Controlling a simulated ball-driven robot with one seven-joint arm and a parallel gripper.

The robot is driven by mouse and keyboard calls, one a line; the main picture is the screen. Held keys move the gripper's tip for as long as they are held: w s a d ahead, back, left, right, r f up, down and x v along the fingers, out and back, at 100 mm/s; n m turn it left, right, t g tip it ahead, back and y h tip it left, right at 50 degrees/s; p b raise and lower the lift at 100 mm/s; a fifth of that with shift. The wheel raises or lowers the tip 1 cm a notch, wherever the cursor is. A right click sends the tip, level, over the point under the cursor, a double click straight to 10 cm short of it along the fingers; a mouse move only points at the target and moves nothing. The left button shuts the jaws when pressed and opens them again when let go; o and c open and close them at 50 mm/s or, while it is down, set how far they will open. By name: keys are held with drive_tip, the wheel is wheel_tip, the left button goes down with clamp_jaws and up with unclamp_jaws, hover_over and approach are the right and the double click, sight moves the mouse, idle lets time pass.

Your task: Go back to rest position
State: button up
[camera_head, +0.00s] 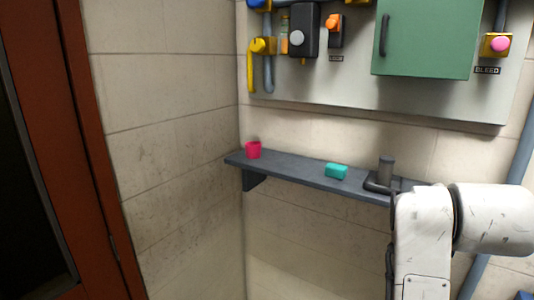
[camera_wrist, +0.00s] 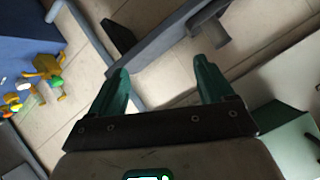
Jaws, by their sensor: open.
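My gripper (camera_wrist: 161,84) shows in the wrist view with its two dark green fingers spread apart and nothing between them. Behind the fingers are a grey bar-like edge and tan tiled surfaces. In the head view my white arm fills the lower right corner, in front of the right end of a dark shelf (camera_head: 300,172). The gripper itself is not visible in the head view.
Above hangs a panel (camera_head: 350,85) with a green cabinet (camera_head: 425,38). A brown door frame (camera_head: 85,150) is at left.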

drive_tip(key=s+f+n+g+y, duration=0.1)
drive_tip(key=s+f+n+g, duration=0.1)
drive_tip(key=s+f, duration=0.5)
drive_tip(key=s+f+n+g+y, duration=0.1)
drive_tip(key=s+f+n, duration=0.15)
drive_tip(key=f, duration=0.95)
drive_tip(key=s+f+n+g+y, duration=0.1)
drive_tip(key=s+f+n+g, duration=0.1)
drive_tip(key=s+f, duration=0.55)
drive_tip(key=s+a+f+n+g+y, duration=0.1)
drive_tip(key=s+a+f+n+g, duration=0.1)
drive_tip(key=s+f, duration=0.5)
drive_tip(key=s+a+f+n+g+y, duration=0.1)
drive_tip(key=s+a+f+n+g, duration=0.1)
drive_tip(key=s+f, duration=0.5)
drive_tip(key=s, duration=0.5)
drive_tip(key=shift+s+a+g+b, duration=0.15)
drive_tip(key=shift+s+g+b, duration=0.15)
drive_tip(key=shift+g+b, duration=0.1)
